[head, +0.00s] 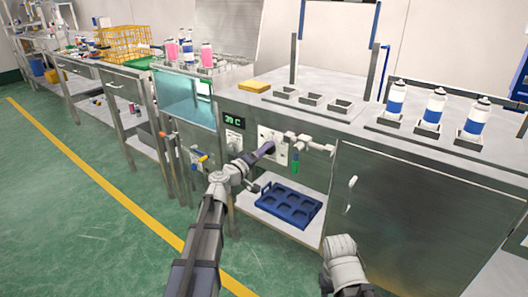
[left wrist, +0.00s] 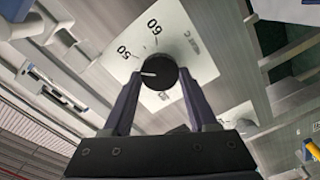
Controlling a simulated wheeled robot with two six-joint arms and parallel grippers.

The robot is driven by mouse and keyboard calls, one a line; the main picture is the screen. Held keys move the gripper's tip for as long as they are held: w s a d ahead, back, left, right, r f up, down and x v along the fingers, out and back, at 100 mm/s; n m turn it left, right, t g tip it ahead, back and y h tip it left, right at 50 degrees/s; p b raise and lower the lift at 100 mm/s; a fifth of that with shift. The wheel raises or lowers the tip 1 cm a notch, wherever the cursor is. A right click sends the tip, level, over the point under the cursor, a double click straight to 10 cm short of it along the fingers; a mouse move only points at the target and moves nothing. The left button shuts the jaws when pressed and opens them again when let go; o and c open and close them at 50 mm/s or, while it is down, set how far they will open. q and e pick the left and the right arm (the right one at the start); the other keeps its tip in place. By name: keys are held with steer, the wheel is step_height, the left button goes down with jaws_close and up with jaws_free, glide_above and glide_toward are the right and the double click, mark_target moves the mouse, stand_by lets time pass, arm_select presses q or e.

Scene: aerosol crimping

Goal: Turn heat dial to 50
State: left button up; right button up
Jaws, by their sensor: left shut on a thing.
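The heat dial is a round black knob with a white pointer mark, seen in the left wrist view (left wrist: 160,73) on a pale plate. The plate is printed with 50 (left wrist: 124,53) and 60 (left wrist: 153,27). The pointer mark faces picture left, a little below the direction of the 50. My left gripper (left wrist: 160,80) is shut on the dial, one finger on each side. In the head view my left gripper (head: 268,149) reaches the plate on the bench front and hides most of the dial. A display (head: 233,120) beside it reads about 39 C. My right gripper does not show.
A blue tray (head: 289,204) sits on the shelf below the dial. Pipe fittings (head: 305,141) stick out to the right of the plate. Blue-and-white cans (head: 434,107) stand on the bench top. Part of my right arm shows low in front of the cabinet.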

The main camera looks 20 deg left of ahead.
arm_select(q)
steer(key=shift+m, duration=1.6)
steer(key=shift+d, duration=0.1)
steer(key=o, duration=1.4)
steer(key=shift+s, duration=0.1)
steer(key=v, duration=0.7)
steer(key=shift+s+a, duration=0.2)
steer(key=shift+s, duration=0.1)
